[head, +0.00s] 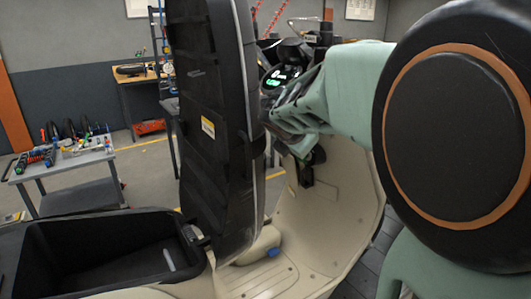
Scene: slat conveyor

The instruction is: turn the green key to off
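I cannot make out the green key in the head view; the area around the scooter's ignition is covered by my arm and the raised seat. The scooter (337,200) is cream-coloured, with its lit dashboard display (281,77) showing green and white marks. My mint-green arm reaches in from the right, and its end with my gripper (284,118) is in front of the scooter's front panel, just below the display. The raised seat partly hides it. The fingertips do not show clearly, so I cannot tell their opening or any contact.
The black seat (205,130) stands upright, close left of my arm's end. The open storage bin (90,250) lies at the lower left. A grey cart (62,165) with tools and a workbench (138,78) stand behind. Open floor lies between cart and scooter.

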